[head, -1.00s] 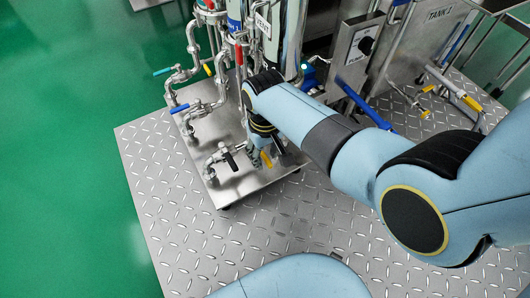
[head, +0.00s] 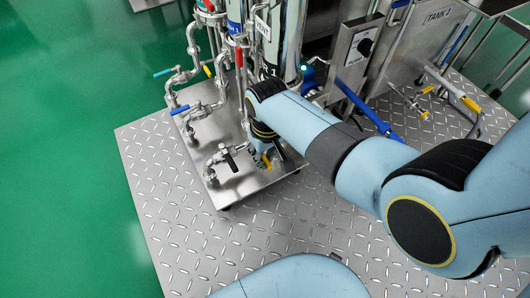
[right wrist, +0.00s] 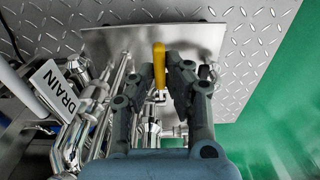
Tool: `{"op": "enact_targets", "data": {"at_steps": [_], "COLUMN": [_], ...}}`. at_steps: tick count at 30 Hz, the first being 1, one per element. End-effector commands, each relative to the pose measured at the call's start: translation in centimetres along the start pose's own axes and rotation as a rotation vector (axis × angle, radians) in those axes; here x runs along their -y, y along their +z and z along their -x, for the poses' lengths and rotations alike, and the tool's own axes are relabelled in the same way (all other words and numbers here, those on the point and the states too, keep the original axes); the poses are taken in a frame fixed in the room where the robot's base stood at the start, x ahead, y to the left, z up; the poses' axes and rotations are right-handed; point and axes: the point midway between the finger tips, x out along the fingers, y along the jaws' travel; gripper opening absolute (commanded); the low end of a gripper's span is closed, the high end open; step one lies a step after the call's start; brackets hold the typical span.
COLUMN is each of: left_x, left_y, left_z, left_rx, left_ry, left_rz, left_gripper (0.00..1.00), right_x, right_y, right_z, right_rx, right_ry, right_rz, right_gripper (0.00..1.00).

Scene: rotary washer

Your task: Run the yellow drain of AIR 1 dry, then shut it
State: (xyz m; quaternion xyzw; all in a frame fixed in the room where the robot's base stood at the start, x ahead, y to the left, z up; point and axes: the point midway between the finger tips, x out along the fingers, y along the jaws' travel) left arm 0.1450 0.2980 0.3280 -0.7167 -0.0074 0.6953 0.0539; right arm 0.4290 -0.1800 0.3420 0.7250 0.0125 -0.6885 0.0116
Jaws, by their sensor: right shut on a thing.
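A yellow valve handle (right wrist: 159,62) stands between the fingers of my right gripper (right wrist: 162,72) in the right wrist view. The gripper is shut on it. In the head view the yellow handle (head: 266,161) shows low at the front of the steel pipe skid, just below my right wrist, which hides most of the valve and the gripper. A white tag reading DRAIN (right wrist: 57,90) is at the left of the right wrist view. No water stream can be made out at the drain. My left gripper is not in view.
A black-handled valve (head: 230,158) sits left of the yellow handle on the steel skid (head: 232,188). Red and blue handled pipes (head: 180,108) stand behind it. The TANK 1 cabinet (head: 425,35) is at the back right. Chequer plate (head: 200,245) in front is clear.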

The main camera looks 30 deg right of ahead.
Motion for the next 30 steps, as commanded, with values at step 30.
{"op": "enact_targets", "data": {"at_steps": [30], "left_x": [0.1], "left_y": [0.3], "left_z": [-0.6], "left_rx": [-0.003], "left_ry": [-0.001], "left_rz": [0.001], "left_gripper": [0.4], "right_x": [0.0], "right_y": [0.5], "right_z": [-2.7], "right_rx": [-0.557], "right_ry": [0.001], "right_rz": [0.001], "right_gripper": [0.0]}}
